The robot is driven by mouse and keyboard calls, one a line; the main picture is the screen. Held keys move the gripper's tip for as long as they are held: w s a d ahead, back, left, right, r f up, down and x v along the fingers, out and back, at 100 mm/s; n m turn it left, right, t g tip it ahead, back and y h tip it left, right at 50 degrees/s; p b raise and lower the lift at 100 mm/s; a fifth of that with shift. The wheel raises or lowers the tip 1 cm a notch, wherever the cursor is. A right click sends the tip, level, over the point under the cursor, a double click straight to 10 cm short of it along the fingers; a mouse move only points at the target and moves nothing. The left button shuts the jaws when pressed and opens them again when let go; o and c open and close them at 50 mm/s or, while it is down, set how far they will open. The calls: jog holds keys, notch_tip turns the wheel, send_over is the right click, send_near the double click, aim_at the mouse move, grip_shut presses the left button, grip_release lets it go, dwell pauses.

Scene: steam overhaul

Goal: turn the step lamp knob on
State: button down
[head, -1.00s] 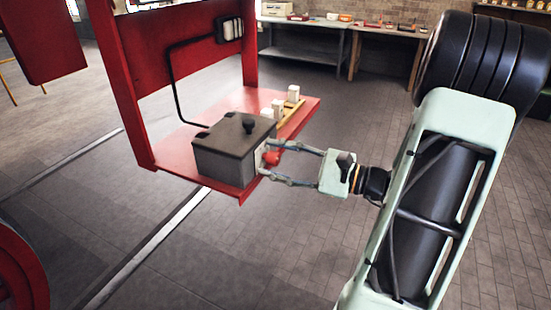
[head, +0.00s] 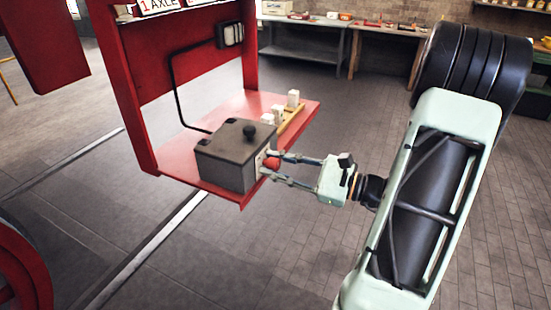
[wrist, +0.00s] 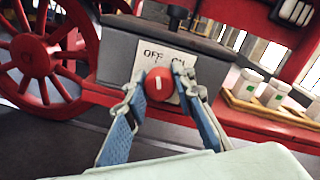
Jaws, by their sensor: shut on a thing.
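The step lamp knob is red and round with a white pointer mark. It shows in the wrist view (wrist: 160,84) in front of a white plate (wrist: 158,58) marked OFF at left and ON at right. The pointer stands about upright in that view. In the head view the knob (head: 271,163) is on the right face of the grey box (head: 228,170). My gripper (head: 268,166) has its fingers on either side of the knob and is shut on it; it also shows in the wrist view (wrist: 158,92).
The box sits on a red step (head: 178,158) with a black knob (head: 249,131) on its lid. A wooden tray (head: 292,121) with white containers (head: 293,98) stands just behind. A black conduit (head: 175,90) rises beside the box. The floor at right is open.

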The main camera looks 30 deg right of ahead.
jog(key=m+p, duration=0.5)
jog(key=m, duration=0.1)
jog(key=shift+r+m+p, duration=0.15)
jog(key=shift+m+p, duration=0.2)
jog(key=shift+m, duration=0.05)
jog(key=shift+m+p, duration=1.65)
jog(key=shift+m, duration=0.75)
jog(key=shift+f+t, duration=0.25)
jog(key=shift+t, duration=0.05)
jog(key=c, duration=1.6)
grip_release()
jog(key=v, duration=1.2)
jog(key=shift+s+a+r, duration=0.1)
jog(key=shift+r, duration=0.1)
